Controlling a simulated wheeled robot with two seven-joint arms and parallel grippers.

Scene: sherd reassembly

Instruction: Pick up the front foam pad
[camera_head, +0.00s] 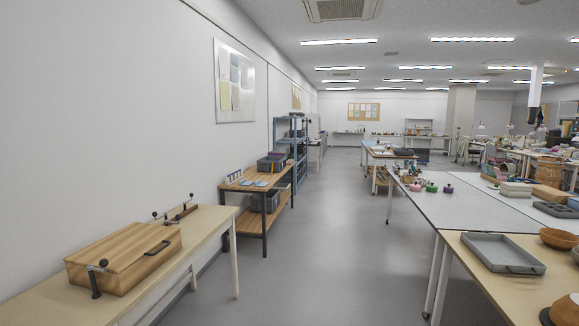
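Small flat blue pieces (261,184) lie on the top of a low wooden-topped bench (232,187) against the left wall, some way ahead. They may be foam pads, but they are too small to tell for sure, and I cannot tell which is the front one. Neither of my grippers shows in the head view.
A near table (200,228) at left holds a wooden case (125,257) with black clamps. A dark crate (271,163) stands on the low bench; a blue shelf rack (291,150) is behind it. Tables with a grey tray (490,263) and bowls line the right. The grey aisle floor (340,240) is clear.

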